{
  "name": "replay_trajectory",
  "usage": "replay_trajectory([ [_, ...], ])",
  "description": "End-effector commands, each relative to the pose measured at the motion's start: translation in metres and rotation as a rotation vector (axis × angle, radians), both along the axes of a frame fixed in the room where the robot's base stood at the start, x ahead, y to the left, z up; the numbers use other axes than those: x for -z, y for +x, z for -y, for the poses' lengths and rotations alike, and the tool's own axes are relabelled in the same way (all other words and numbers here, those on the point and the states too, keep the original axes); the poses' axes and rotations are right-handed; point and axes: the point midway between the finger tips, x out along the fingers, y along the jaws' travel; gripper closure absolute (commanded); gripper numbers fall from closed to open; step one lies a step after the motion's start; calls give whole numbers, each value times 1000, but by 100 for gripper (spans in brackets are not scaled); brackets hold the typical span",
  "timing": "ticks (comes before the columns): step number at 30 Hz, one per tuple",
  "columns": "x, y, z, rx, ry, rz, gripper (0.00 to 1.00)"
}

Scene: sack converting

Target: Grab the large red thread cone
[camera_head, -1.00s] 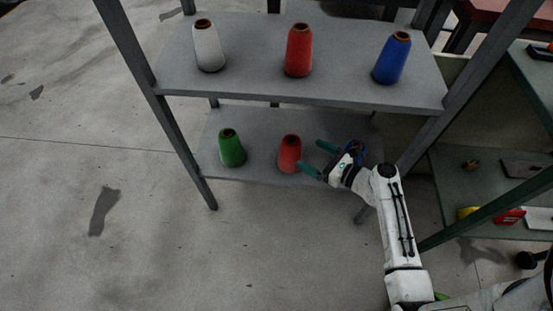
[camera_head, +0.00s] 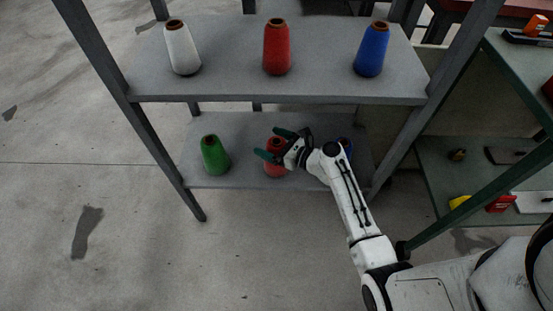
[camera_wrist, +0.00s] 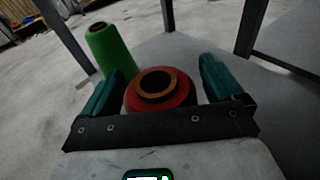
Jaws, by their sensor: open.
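A red thread cone (camera_head: 274,171) stands upright on the lower shelf, partly covered by my gripper (camera_head: 273,145). In the wrist view this red cone (camera_wrist: 160,97) is centred between the two open green fingers, its brown top ring facing the camera. The fingers lie on either side of it with small gaps showing; I cannot tell how deep they reach along it. A second red cone (camera_head: 277,50) stands upright on the upper shelf and looks taller, but it is nearer the head camera. I cannot tell which one is truly larger.
A green cone (camera_head: 214,155) stands left on the lower shelf (camera_head: 235,125). A blue cone (camera_head: 346,147) is mostly hidden behind my arm. White (camera_head: 182,48) and blue (camera_head: 372,50) cones stand on the upper shelf (camera_head: 225,82), whose front edge and posts surround my arm's reach.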

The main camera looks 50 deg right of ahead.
Motion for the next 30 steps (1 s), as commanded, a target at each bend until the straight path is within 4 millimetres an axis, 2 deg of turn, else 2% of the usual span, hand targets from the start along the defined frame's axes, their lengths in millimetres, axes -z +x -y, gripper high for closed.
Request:
replay_trajectory([
  [5, 0, 0, 0, 0, 0, 0, 6],
  [30, 0, 0, 0, -1, 0, 0, 86],
])
